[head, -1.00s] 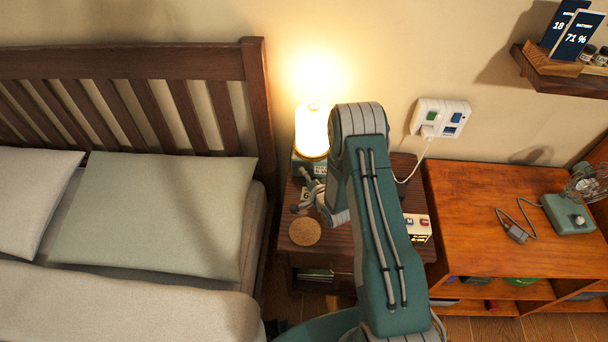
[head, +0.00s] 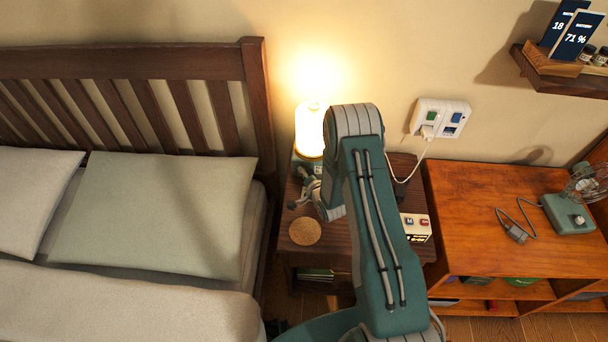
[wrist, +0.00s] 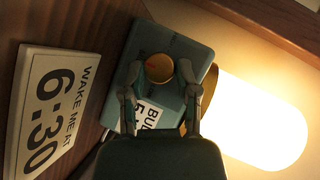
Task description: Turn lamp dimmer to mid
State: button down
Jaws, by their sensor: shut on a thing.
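The lit lamp (head: 311,130) stands on the nightstand beside the bed, its white shade glowing brightly. In the wrist view the shade (wrist: 262,120) lies sideways at the right, joined to a teal base (wrist: 185,52). The round brass dimmer knob (wrist: 159,68) with a small red mark sits on the base. My gripper (wrist: 160,72) has one finger on each side of the knob and is shut on it. A white label on the base is partly hidden by the gripper. In the head view my gripper (head: 308,188) is at the lamp's front and the knob is hidden.
A "WAKE ME AT 6:30" card (wrist: 52,110) lies close to the gripper. A cork coaster (head: 305,231) and a clock with buttons (head: 416,228) are on the nightstand. A wall socket (head: 440,117) with a plugged cord is behind. A fan (head: 575,205) stands on the right cabinet.

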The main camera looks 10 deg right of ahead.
jog(key=shift+f, duration=0.1)
jog(key=shift+c, duration=1.8)
grip_release()
jog(key=shift+s, duration=0.1)
jog(key=v, duration=1.1)
jog(key=shift+s, duration=0.35)
